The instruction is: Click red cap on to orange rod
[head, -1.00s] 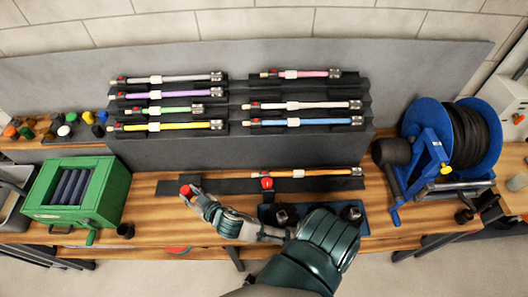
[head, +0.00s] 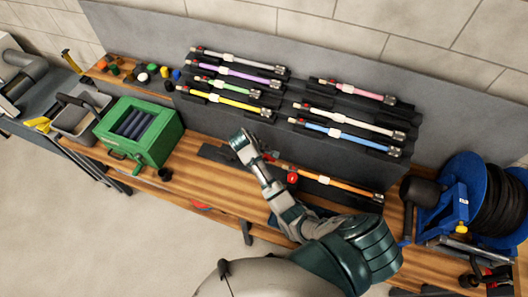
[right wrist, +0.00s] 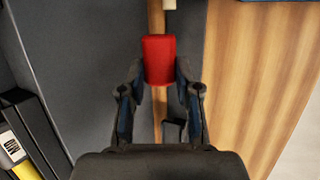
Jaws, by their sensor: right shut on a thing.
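The orange rod (head: 335,182) lies in its black holder on the bench, with a pale collar and a metal fitting at its right end. My right gripper (head: 262,155) is at the rod's left end. In the right wrist view it (right wrist: 159,80) is shut on the red cap (right wrist: 159,60). A small part of the red cap (head: 270,157) also shows in the head view. In the right wrist view the cap lies in line with the rod (right wrist: 156,18), which shows beyond it. I cannot tell how firmly the cap sits on the rod. My left gripper is not in view.
A red knob (head: 292,178) stands in front of the rod's left part. A grey rack (head: 250,125) with several coloured rods is behind. A green box (head: 140,130) stands left and a blue reel (head: 460,200) right.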

